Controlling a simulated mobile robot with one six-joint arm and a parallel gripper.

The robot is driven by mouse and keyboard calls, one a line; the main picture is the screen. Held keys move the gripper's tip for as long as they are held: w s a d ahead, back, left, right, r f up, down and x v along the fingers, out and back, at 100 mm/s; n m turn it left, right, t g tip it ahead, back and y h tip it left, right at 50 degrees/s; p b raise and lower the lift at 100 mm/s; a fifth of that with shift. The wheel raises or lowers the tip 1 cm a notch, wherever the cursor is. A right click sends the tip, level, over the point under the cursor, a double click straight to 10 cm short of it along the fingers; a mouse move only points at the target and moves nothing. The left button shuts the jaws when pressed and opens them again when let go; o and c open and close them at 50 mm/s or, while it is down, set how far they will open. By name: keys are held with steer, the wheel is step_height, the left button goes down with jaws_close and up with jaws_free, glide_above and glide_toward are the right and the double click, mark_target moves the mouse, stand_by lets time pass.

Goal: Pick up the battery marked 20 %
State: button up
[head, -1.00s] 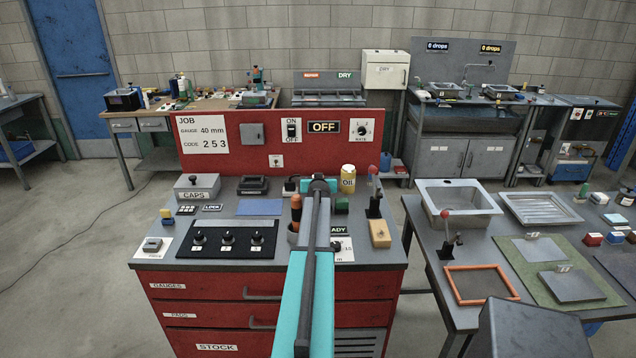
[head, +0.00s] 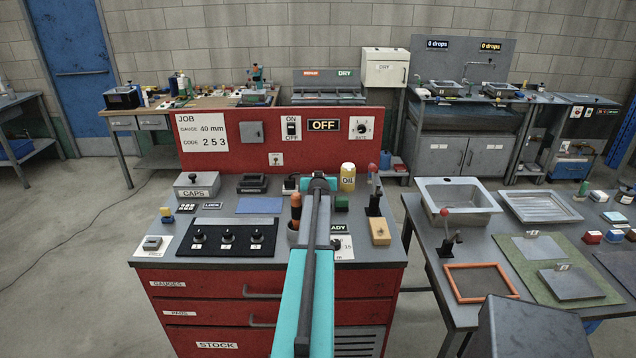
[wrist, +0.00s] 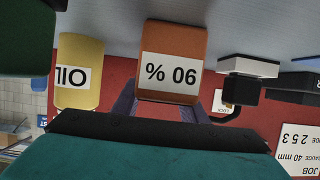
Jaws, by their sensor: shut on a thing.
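An orange battery (wrist: 171,62) with a white label fills the middle of the wrist view. The label appears upside down and reads 90 %, not 20 %. My gripper (wrist: 160,105) is shut on this battery, with a dark finger at each side. In the head view my gripper (head: 319,184) is over the back of the red workbench's grey top, and my arm hides the battery and fingertips. No battery marked 20 % can be made out.
A yellow oil can (head: 348,178) stands close right of my gripper; it also shows in the wrist view (wrist: 76,72). The red back panel (head: 220,160) rises behind.

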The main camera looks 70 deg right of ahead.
steer(key=shift+r, duration=0.2)
step_height(320, 180, up, 10)
steer(key=b, duration=0.3)
steer(key=shift+f+b, duration=0.15)
steer(key=shift+b, duration=0.15)
stand_by(0.8)
